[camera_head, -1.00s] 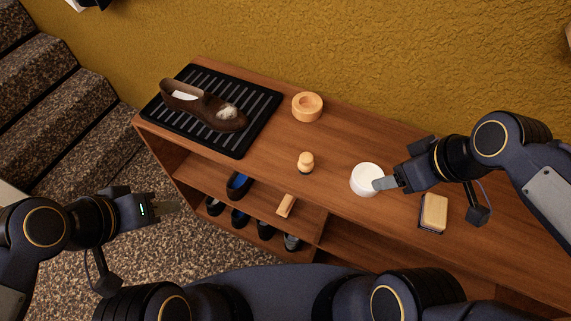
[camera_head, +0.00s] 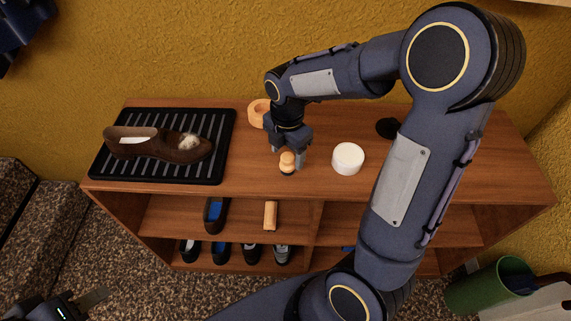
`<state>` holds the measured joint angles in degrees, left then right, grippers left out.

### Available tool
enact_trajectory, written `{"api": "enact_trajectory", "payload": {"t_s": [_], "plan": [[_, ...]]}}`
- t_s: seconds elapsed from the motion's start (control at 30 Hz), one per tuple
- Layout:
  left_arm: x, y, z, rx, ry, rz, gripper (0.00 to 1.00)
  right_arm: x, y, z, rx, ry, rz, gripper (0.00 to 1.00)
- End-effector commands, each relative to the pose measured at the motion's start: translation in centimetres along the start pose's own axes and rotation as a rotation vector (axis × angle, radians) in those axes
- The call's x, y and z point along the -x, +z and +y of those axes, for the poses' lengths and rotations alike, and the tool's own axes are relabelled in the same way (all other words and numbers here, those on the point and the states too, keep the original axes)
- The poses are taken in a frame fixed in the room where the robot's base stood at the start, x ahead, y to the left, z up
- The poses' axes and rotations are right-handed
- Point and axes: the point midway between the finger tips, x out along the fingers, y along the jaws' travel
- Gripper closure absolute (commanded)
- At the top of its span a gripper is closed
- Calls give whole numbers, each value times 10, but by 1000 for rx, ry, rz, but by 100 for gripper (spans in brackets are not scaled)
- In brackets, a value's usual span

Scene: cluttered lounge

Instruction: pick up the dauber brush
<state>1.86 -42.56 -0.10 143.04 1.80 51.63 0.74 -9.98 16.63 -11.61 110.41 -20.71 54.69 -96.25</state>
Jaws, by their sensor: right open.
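The dauber brush (camera_head: 287,162) is a small brush with a rounded pale wooden knob and a dark base, upright on the wooden shelf top (camera_head: 330,188). My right gripper (camera_head: 287,157) points down over it, open, with its fingers on either side of the knob. I cannot tell whether the fingers touch it. My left gripper (camera_head: 92,298) is low at the lower left, away from the shelf; its jaw opening is not clear from here.
A brown shoe (camera_head: 165,148) with a whitish patch lies on a black ribbed mat (camera_head: 222,140) at left. A wooden ring-shaped bowl (camera_head: 257,113) stands behind my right gripper. A white round tub (camera_head: 348,158) stands right of the brush. Several shoes sit on lower shelves. A green bin (camera_head: 487,290) stands lower right.

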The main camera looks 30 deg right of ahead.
Motion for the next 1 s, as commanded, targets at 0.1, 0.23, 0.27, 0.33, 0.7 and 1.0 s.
{"api": "enact_trajectory", "payload": {"t_s": [0.1, 0.23, 0.27, 0.33, 0.7, 1.0], "plan": [[-2, 1, -1, 0, 0, 0, 64, -20, -1, -2, 0, -4, 0, 38], [-3, 1, -1, 0, 0, 0, 64, -30, -1, -2, -1, -2, 1, 38], [-3, 1, -1, 0, 0, 0, 64, -32, -1, -2, -2, -2, 1, 38], [-3, 1, -1, 0, 0, 0, 64, -32, -1, -2, -2, -1, 0, 38], [-3, 1, -1, 0, 0, 0, 64, -31, -1, -2, -2, 0, 1, 66], [-3, 1, -1, 0, 0, 0, 64, -31, -1, -1, -2, 0, 0, 80]]}}
